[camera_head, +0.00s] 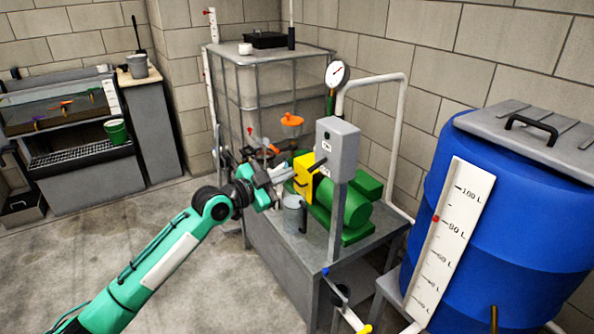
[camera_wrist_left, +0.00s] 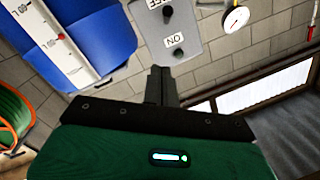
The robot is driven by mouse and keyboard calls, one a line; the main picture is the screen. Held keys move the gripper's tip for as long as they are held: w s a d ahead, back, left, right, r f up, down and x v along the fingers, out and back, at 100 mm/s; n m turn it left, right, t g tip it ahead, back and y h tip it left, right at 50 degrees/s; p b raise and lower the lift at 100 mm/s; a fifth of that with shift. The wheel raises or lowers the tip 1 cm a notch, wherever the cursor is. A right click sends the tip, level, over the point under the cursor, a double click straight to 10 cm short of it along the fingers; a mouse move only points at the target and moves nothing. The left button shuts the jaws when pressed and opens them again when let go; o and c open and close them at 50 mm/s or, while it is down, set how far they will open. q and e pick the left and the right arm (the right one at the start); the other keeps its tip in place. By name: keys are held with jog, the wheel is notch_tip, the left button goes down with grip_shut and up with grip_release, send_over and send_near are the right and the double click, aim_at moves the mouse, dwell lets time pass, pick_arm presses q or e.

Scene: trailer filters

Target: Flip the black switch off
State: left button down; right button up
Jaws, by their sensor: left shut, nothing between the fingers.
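A grey switch box (camera_head: 338,150) stands on a post above the metal bench. In the left wrist view its face (camera_wrist_left: 190,24) shows OFF and ON labels upside down, with a dark round part (camera_wrist_left: 167,11) by OFF and another (camera_wrist_left: 178,53) by ON. I cannot tell clearly which is the black switch's lever. My left gripper (camera_head: 318,165) reaches from the left to the lower part of the box face. Its black fingers (camera_wrist_left: 161,72) are shut and empty, close to the dark part by ON. Contact cannot be told. My right gripper is out of view.
A yellow part (camera_head: 303,174) and a green pump (camera_head: 350,219) sit close behind my left gripper. A metal can (camera_head: 294,212) stands below it. A blue barrel (camera_head: 515,220) is at the right. A caged tank (camera_head: 264,90) stands behind.

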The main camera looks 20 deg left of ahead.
pick_arm(q)
jog(key=shift+v, duration=0.75)
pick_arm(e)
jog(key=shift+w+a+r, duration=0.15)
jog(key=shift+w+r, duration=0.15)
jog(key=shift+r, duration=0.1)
pick_arm(q)
jog(key=shift+f, duration=0.1)
